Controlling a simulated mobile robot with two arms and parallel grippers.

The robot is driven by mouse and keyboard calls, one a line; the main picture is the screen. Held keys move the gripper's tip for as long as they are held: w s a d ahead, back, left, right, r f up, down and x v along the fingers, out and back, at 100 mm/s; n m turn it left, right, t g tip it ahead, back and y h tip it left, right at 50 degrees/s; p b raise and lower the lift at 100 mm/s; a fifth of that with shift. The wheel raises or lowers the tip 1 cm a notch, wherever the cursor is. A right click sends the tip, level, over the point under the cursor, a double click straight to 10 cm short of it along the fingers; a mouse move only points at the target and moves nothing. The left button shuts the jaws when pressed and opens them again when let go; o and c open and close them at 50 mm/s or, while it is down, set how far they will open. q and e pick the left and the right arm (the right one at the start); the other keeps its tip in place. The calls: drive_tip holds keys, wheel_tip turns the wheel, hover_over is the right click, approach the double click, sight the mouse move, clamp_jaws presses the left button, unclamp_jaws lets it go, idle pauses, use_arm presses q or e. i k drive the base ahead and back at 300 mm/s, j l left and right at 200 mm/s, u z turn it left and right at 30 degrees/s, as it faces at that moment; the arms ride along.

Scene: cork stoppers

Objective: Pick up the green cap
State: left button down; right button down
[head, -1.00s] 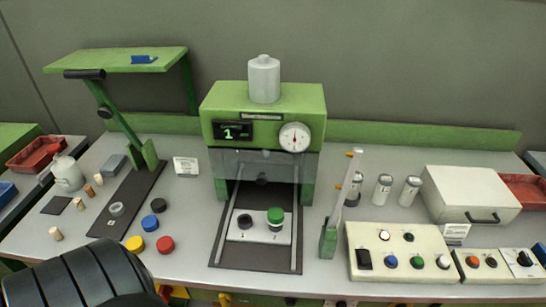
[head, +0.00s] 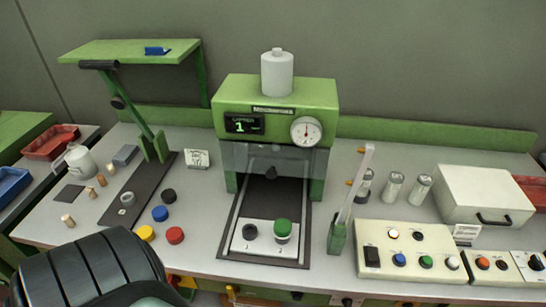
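The green cap (head: 283,226) sits on top of a white cylindrical piece on the light plate (head: 264,245) of the green press machine. A black round piece (head: 250,231) is to its left on the same plate. Neither of my grippers is in view. A dark ribbed part of my own body fills the lower left corner, well away from the cap.
The press (head: 275,105) stands behind the plate, with a clear guard above it. Black, blue, yellow and red caps (head: 175,235) lie to the left. A green stand with a slanted clear bar (head: 337,236) and a control box (head: 411,250) are at the right.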

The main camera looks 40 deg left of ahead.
sight(282, 230)
drive_tip(key=i+j+u, duration=0.1)
drive_tip(key=u, duration=1.1)
drive_tip(key=i+j, duration=0.05)
